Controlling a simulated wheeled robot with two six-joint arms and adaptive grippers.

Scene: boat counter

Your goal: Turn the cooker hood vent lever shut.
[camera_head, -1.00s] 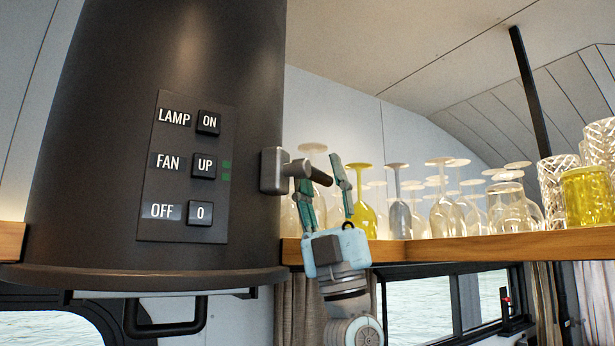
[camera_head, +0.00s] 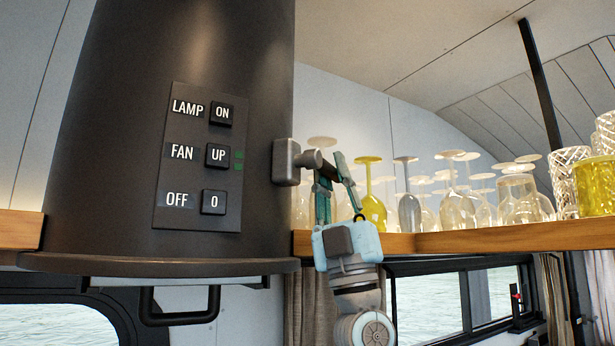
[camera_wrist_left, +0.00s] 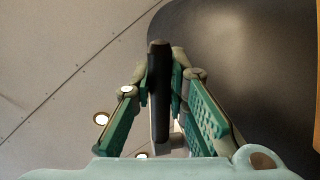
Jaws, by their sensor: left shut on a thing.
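The cooker hood (camera_head: 120,130) is a dark, broad cone at the left of the head view. Its vent lever has a grey mount (camera_head: 286,162) on the hood's right side, with a short dark handle (camera_head: 315,159) pointing right and slightly down. My left gripper (camera_head: 328,168) reaches up from below and is shut on the handle, its green fingers on either side of it. In the left wrist view the dark handle (camera_wrist_left: 159,85) stands between the fingers. The handle's far end is partly hidden by the fingers. My right gripper is not in view.
A wooden shelf (camera_head: 470,240) just right of the gripper holds several upturned stemmed glasses, including a yellow one (camera_head: 371,200), and cut-glass tumblers (camera_head: 570,175). The hood's panel (camera_head: 198,160) has LAMP, FAN and OFF buttons. A black rail (camera_head: 180,318) hangs under the hood.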

